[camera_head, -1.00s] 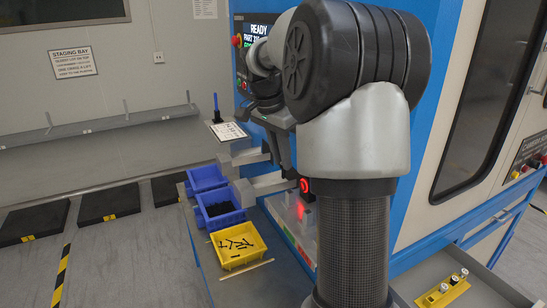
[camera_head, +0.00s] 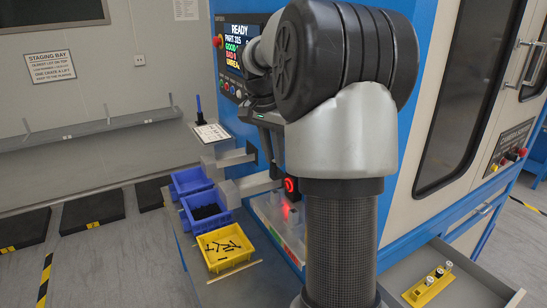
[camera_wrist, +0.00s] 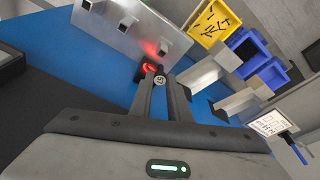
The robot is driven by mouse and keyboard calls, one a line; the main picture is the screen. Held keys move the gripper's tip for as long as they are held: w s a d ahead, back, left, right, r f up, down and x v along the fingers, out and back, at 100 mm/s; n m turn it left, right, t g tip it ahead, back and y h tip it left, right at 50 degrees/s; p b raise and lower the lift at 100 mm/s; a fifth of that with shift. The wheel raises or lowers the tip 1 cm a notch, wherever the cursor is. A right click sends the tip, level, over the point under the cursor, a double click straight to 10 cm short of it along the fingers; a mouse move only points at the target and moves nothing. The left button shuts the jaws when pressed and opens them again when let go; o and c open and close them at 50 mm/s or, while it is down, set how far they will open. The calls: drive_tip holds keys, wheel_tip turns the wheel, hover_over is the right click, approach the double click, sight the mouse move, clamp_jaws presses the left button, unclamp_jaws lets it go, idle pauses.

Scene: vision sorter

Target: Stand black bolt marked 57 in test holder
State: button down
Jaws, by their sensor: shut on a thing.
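In the wrist view my gripper (camera_wrist: 162,82) is shut on a small dark bolt (camera_wrist: 160,80), whose round pale end faces the camera; its mark is too small to read surely. A red glowing ring (camera_wrist: 148,68) is close by the fingertips. In the head view my gripper (camera_head: 279,176) reaches down by the blue machine, partly hidden by my arm, near a black unit with a red ring (camera_head: 291,185). A yellow holder (camera_head: 425,291) with a few small upright pieces sits in the open drawer at lower right. I cannot tell which fixture is the test holder.
A yellow bin (camera_head: 228,260) with loose dark bolts and two blue bins (camera_head: 222,222) stand left of the machine. Grey chutes (camera_head: 250,188) reach over the blue bins. A lit screen (camera_head: 234,45) is behind my arm. The grey drawer (camera_head: 468,297) has bare floor around its holder.

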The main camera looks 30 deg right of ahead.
sight(274, 164)
drive_tip(key=n, duration=0.1)
drive_tip(key=r+n+t, duration=0.1)
drive_tip(key=n, duration=0.1)
drive_tip(key=shift+s+r+n, duration=0.1)
drive_tip(key=shift+r+n, duration=0.15)
drive_tip(key=shift+n, duration=0.05)
wheel_tip(274, 164, down, 4)
drive_tip(key=b, duration=0.4)
drive_tip(key=shift+f, duration=0.25)
drive_tip(key=shift+f+b, duration=0.5)
drive_tip(key=shift+f, duration=0.1)
drive_tip(key=shift+f+b, duration=0.8)
drive_tip(key=shift+f, duration=1)
idle(0.5)
drive_tip(key=c, duration=1.6)
unclamp_jaws()
drive_tip(key=shift+o, duration=0.4)
drive_tip(key=o, duration=0.3)
drive_tip(key=shift+o, duration=0.2)
